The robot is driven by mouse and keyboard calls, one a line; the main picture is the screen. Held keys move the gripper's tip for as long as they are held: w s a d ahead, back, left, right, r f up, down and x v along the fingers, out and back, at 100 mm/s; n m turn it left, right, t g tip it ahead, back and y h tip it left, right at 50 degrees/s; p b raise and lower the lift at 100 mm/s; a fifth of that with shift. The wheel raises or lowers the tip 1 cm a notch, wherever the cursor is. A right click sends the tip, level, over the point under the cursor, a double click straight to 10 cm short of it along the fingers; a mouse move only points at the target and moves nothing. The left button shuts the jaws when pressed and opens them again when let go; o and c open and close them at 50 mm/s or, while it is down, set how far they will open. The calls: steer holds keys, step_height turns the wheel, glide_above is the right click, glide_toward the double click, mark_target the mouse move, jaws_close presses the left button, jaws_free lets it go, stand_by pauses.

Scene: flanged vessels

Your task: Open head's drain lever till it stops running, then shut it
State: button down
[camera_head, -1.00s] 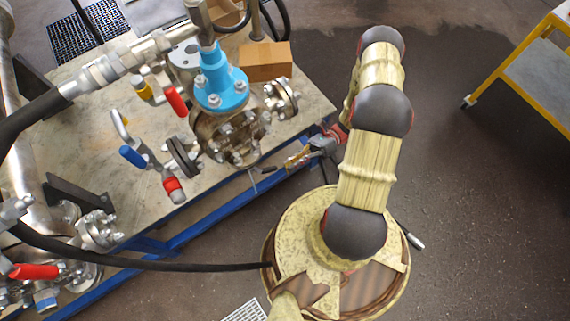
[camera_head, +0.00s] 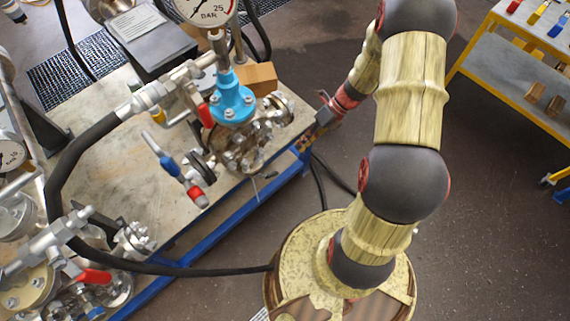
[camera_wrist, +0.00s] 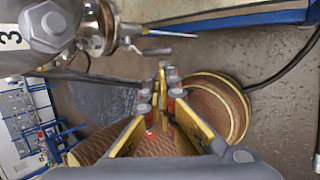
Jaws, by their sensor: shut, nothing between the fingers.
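My gripper (camera_head: 325,110) is beside the right end of the blue-edged bench, right of the flanged metal vessel (camera_head: 240,150) under a blue flange (camera_head: 232,102). In the wrist view my gripper (camera_wrist: 166,85) is shut and empty, with its fingers pointing away over the floor. A small grey lever (camera_wrist: 148,50) shows there at the vessel's fitting, apart from the fingertips. A thin handle (camera_head: 258,184) below the vessel shows in the head view; I cannot tell if it is the same lever. A blue handle (camera_head: 169,165) and red cap (camera_head: 197,197) sit left of the vessel. No running liquid is discernible.
A pressure gauge (camera_head: 205,8) stands above the vessel. A black hose (camera_head: 75,155) arches over the bench (camera_head: 95,110). A wooden block (camera_head: 258,78) lies behind the vessel. A yellow cart (camera_head: 490,50) stands at right, with open floor before it.

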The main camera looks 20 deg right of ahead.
mark_target(276, 173)
steer(key=b+x, duration=0.6)
steer(key=x, duration=0.8)
steer(key=shift+f+y+p, duration=0.4)
steer(key=shift+f+y, duration=0.1)
steer(key=shift+y, duration=0.2)
steer(key=shift+s+a+f+g+y+p, duration=0.1)
steer(key=shift+a+f+g+y+p, duration=0.1)
steer(key=shift+f+y, duration=0.25)
steer(key=shift+s+a+f+g+y+p, duration=0.1)
steer(key=shift+f+g+y, duration=0.15)
steer(key=shift+y, duration=0.2)
steer(key=f+y, duration=0.1)
steer(key=a+f+y, duration=0.1)
steer(key=shift+s+a+m+y, duration=0.1)
steer(key=shift+m+y, duration=0.3)
steer(key=shift+s+a+f+g+y, duration=0.15)
steer(key=shift+a+f+g+y, duration=0.15)
steer(key=shift+a, duration=0.25)
steer(key=shift+s+a+f+g+y, duration=0.1)
steer(key=shift+s+a+f+y, duration=0.1)
steer(key=shift+a+f, duration=0.3)
steer(key=shift+a, duration=0.15)
